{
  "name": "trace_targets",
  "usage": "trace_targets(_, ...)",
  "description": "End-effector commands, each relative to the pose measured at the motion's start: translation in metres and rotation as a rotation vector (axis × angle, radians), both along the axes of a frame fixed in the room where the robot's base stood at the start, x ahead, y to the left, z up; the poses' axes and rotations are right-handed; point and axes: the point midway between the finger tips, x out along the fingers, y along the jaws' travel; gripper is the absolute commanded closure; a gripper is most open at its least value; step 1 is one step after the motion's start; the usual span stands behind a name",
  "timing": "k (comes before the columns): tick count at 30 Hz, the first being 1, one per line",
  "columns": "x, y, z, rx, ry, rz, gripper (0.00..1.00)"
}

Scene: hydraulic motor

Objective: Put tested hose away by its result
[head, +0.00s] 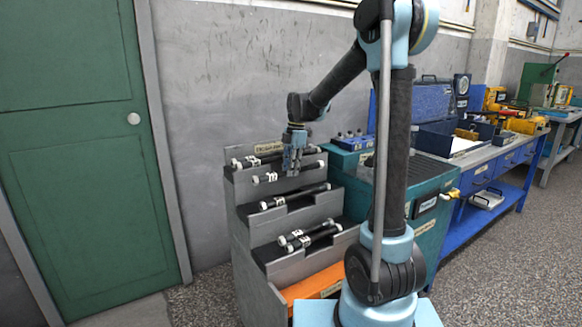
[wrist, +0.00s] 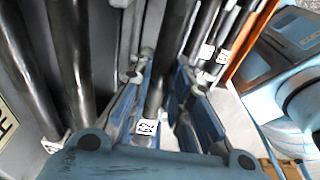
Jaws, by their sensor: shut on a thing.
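A grey stepped rack (head: 276,222) stands by the wall with black hoses lying across its steps. My gripper (head: 292,168) is over the upper part of the rack. In the wrist view my gripper (wrist: 165,105) has its blue fingers on either side of a black hose (wrist: 158,88) with a white number tag, shut on it. In the head view this looks like the hose (head: 268,178) on the second step; the fingers hide part of it. It lies at or very near the step. I cannot tell whether it is lifted.
More hoses lie on the top step (head: 248,161), the third step (head: 296,197) and a lower step (head: 310,236). The rack's bottom step (head: 314,284) is orange. A teal machine (head: 432,202) stands close on the right, then a blue workbench (head: 508,170). A green door (head: 85,150) is left.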

Motion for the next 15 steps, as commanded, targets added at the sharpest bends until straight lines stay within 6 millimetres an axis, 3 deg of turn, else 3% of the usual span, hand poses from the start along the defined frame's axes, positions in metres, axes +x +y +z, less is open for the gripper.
trace_targets(15,0.0,-0.001,-0.049,0.0,-0.001,-0.002,1.0)
